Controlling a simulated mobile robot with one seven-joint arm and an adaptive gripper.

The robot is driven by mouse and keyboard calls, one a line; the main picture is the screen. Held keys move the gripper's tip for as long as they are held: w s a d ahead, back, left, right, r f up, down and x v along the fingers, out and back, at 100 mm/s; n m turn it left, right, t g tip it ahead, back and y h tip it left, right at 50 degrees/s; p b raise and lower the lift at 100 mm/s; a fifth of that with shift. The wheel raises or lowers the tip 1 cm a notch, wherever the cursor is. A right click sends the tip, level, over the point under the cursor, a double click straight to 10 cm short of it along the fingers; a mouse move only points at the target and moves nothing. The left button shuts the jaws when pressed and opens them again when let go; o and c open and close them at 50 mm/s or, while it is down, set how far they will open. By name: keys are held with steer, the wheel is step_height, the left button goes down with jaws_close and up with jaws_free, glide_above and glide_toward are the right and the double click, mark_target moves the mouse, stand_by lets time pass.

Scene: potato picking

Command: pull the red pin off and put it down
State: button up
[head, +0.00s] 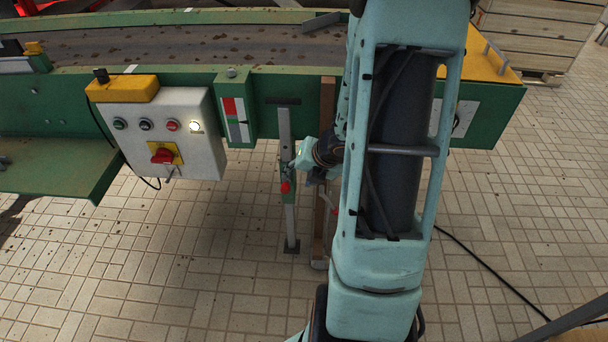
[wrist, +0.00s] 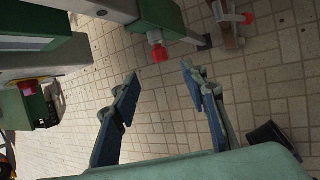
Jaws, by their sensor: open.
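A red pin (head: 286,187) sticks out of a small green block on an upright grey post (head: 290,225) below the conveyor's side. Its red head also shows in the wrist view (wrist: 159,55), just beyond my fingertips and roughly between them. My gripper (wrist: 160,72) is open, with nothing between its two blue-grey fingers. It looks apart from the pin, though the exact gap is hard to judge. In the head view my gripper (head: 303,165) is small, beside the post, and partly hidden by my arm. The pin's shaft is hidden in its block.
A wooden post (head: 326,120) stands right of the grey post, with a second small red-ended part (head: 334,211) low beside it. A control box (head: 165,135) hangs on the green conveyor frame (head: 265,82) to the left. The tiled floor below is mostly clear.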

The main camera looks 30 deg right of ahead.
mark_target(287, 188)
steer(key=b+x, duration=0.5)
steer(key=x, duration=0.4)
steer(key=shift+a+f, duration=0.1)
steer(key=shift+f, duration=0.15)
steer(key=shift+w+f, duration=0.45)
jaws_close()
steer(key=shift+b, duration=0.3)
steer(key=shift+s+a, duration=0.1)
steer(key=shift+s, duration=0.05)
steer(key=shift+s+a+b, duration=0.55)
steer(key=shift+s+b, duration=0.05)
steer(key=shift+s, duration=0.2)
steer(key=shift+s+a+b, duration=0.5)
steer(key=shift+s+b, duration=0.05)
steer(key=shift+s, duration=0.25)
steer(key=shift+s+a+b, duration=0.55)
steer(key=shift+s+b, duration=0.05)
steer(key=shift+s, duration=0.15)
steer(key=shift+s+a, duration=0.1)
steer(key=shift+s, duration=0.05)
